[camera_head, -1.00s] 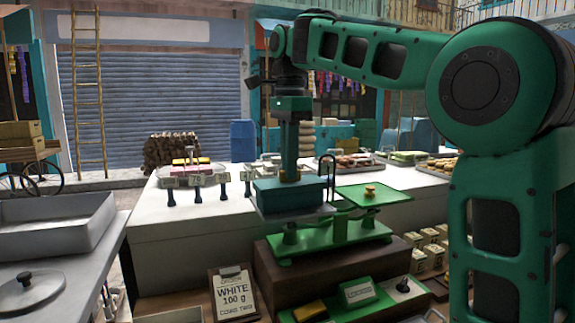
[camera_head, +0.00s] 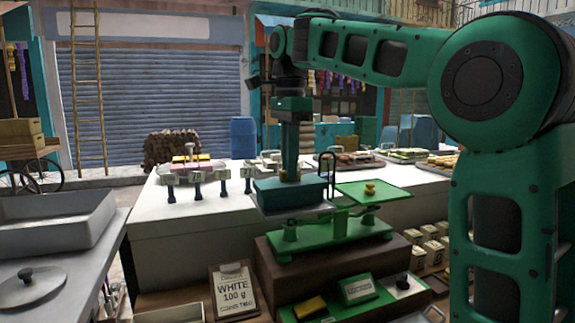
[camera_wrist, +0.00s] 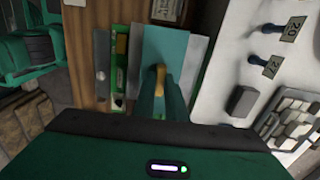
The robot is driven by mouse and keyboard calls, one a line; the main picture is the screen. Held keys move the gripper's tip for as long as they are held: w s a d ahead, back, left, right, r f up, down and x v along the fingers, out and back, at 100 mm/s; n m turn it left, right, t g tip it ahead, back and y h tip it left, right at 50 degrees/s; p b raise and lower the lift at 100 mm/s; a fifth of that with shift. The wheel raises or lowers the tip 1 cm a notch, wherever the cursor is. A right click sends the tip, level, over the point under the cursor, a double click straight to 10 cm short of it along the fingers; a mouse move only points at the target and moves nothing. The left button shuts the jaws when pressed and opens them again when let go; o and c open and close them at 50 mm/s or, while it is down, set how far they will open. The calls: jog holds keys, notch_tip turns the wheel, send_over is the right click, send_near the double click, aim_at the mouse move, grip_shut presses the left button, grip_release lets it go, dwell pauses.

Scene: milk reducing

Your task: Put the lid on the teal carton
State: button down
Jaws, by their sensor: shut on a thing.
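The teal carton (camera_head: 290,192) is a box at the left pan of the green balance scale (camera_head: 330,235). It also shows from above in the wrist view (camera_wrist: 178,52), with grey edges around it. My gripper (camera_head: 290,174) points straight down over the carton's top. In the wrist view my gripper (camera_wrist: 161,85) is shut on a yellow-brass knob (camera_wrist: 160,72) above the middle of the teal top. The knob looks like the lid's handle. I cannot tell whether the lid is seated on the carton or slightly apart from it.
The scale's green right pan (camera_head: 372,194) bears a brass weight (camera_head: 370,187). A white counter (camera_head: 190,215) stands behind with stamps and trays. A grey round lid (camera_head: 30,288) lies at the left.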

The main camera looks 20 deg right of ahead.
dwell(0.3)
jog(key=c, duration=1.2)
grip_release()
jog(key=shift+o, duration=0.2)
jog(key=shift+r, duration=0.1)
jog(key=shift+r, duration=3.4)
jog(key=shift+s, duration=0.15)
